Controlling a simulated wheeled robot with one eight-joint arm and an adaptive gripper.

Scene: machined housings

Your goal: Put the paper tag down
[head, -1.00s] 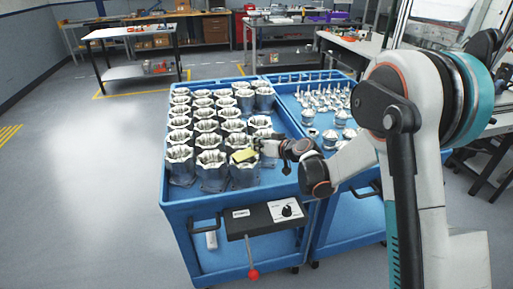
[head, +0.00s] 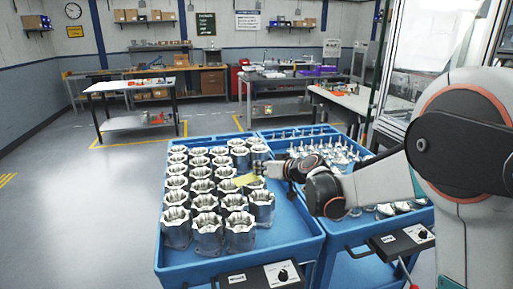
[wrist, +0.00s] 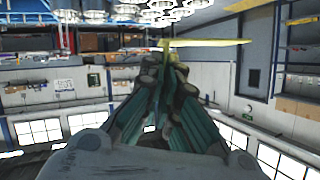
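The yellow paper tag (head: 245,179) is at the tip of my gripper (head: 262,170), above the housings on the left blue cart. In the wrist view the tag (wrist: 205,42) is a thin yellow strip seen nearly edge-on, with a small stub between the fingertips. My gripper (wrist: 168,55) is shut on it. The metal housings (head: 205,201) stand in rows on the left cart (head: 290,240), below and around the tag in the head view. How high the tag is above them is hard to tell.
A second blue cart (head: 345,238) with small metal parts (head: 325,150) adjoins on the right. The left cart's top has bare blue room at its front right. Control boxes (head: 265,278) hang at the cart fronts. Tables (head: 135,88) stand farther back.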

